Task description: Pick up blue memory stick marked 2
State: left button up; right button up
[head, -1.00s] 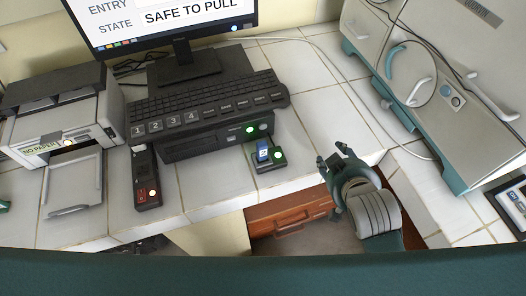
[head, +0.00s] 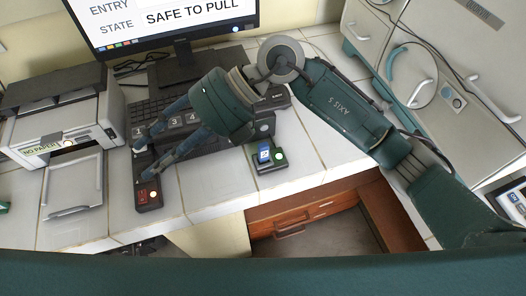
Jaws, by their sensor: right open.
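A blue memory stick (head: 264,154) stands in a small dark dock (head: 271,168) with a lit green light, near the front of the tiled counter. Its mark is too small to read. My right gripper (head: 144,158) is open and empty. Its arm reaches across from the right, and its fingers point left over the keyboard's left end and the back of a dark handheld device (head: 149,197). The gripper is well left of the stick and apart from it. My left gripper is not in view.
The monitor (head: 165,22) reads SAFE TO PULL. The keyboard (head: 150,103) is partly hidden by my right arm. A printer (head: 62,130) with its tray out stands left. A large incubator (head: 440,60) stands right. Counter tiles right of the dock are clear.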

jog(key=w+d+f+t+h, duration=0.2)
jog(key=w+d+f+h, duration=0.2)
jog(key=d+f, duration=0.15)
jog(key=m+t+h, duration=0.2)
jog(key=h, duration=0.5)
send_over(263, 145)
jog(key=shift+s+d+f, duration=0.1)
jog(key=shift+d+f, duration=0.2)
jog(key=shift+f, duration=0.4)
notch_tip(263, 145, down, 5)
jog(key=shift+d+r+p, duration=0.1)
jog(key=shift+r+p, duration=0.1)
jog(key=shift+p, duration=0.55)
jog(key=f+p, duration=0.2)
jog(key=f, duration=0.3)
jog(key=shift+a+f+p, duration=0.25)
jog(key=shift+a+p, duration=0.1)
jog(key=shift+p, duration=0.05)
jog(key=shift+f, duration=0.2)
grip_shut()
jog(key=shift+r, duration=0.15)
